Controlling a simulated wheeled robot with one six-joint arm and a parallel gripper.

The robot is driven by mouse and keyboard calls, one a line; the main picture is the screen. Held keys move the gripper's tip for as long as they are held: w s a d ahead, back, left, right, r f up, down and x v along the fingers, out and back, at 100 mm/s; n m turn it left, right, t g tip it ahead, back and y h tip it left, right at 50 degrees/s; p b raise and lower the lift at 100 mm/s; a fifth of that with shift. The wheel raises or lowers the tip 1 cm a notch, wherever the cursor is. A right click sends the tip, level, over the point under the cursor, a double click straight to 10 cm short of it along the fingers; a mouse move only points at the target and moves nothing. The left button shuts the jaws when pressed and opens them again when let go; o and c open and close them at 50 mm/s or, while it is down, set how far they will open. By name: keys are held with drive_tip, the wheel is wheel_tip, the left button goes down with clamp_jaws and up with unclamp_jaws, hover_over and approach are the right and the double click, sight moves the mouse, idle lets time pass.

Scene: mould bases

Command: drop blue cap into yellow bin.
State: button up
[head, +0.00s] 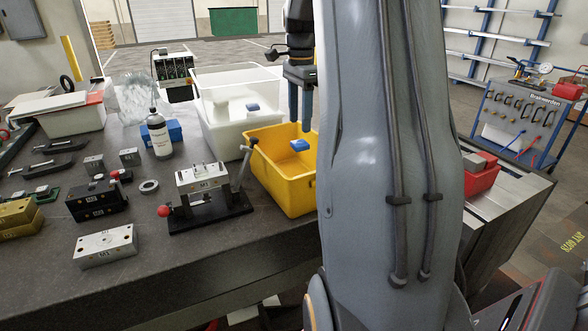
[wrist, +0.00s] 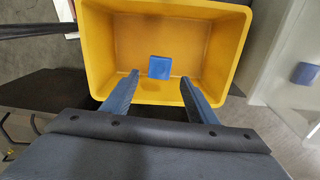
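The yellow bin (head: 290,195) stands at the table's right edge, its opening facing up. A blue cap (head: 299,145) shows inside its outline. It also shows in the wrist view (wrist: 160,67), over the bin's inside, beyond my fingertips and clear of both fingers. I cannot tell whether it touches the bin's floor. My gripper (head: 300,126) points down over the bin, just above the cap. In the wrist view my gripper (wrist: 160,79) has its fingers apart with nothing between them. My arm covers the bin's right part in the head view.
A white bin (head: 214,132) stands behind the yellow one, with another blue piece (head: 253,107) in it. A black fixture with a metal block (head: 202,178) sits left of the yellow bin. A white bottle (head: 160,139) and several mould blocks stand further left.

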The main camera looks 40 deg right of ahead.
drive_tip(key=shift+r, duration=0.1)
wheel_tip(320, 180, up, 8)
drive_tip(key=b, duration=0.2)
drive_tip(key=shift+f, duration=0.2)
idle(0.6)
